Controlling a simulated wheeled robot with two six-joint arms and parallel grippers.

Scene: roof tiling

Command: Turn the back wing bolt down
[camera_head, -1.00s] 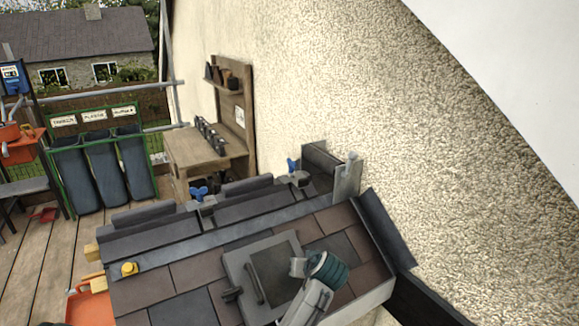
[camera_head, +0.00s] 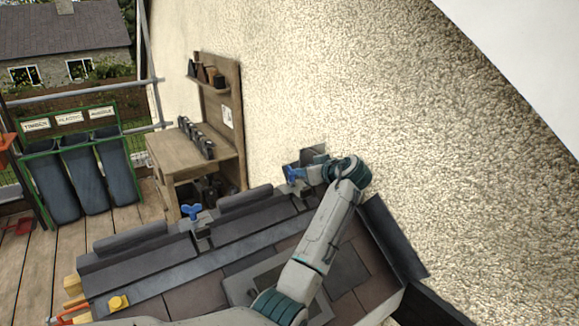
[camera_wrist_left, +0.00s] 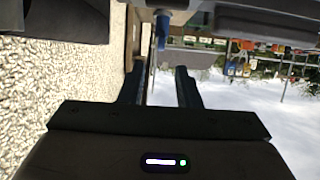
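The back wing bolt (camera_head: 293,173) is blue and stands at the wall end of the roof ridge. It also shows in the left wrist view (camera_wrist_left: 162,30), beyond the fingertips and roughly in line with the gap between them. My left gripper (camera_head: 310,172) is right beside this bolt, close to the wall. In the left wrist view its two dark fingers (camera_wrist_left: 160,88) are apart with nothing between them. Whether they touch the bolt is hard to tell. A second blue wing bolt (camera_head: 191,211) stands on a grey clamp nearer the front. My right gripper is not in view.
The rough plaster wall (camera_head: 440,150) rises right beside the gripper. Grey ridge tiles (camera_head: 130,238) lie along the ridge. A roof window (camera_head: 238,290) sits under my left arm. A wooden workbench (camera_head: 185,155) and green-framed bins (camera_head: 80,180) stand behind.

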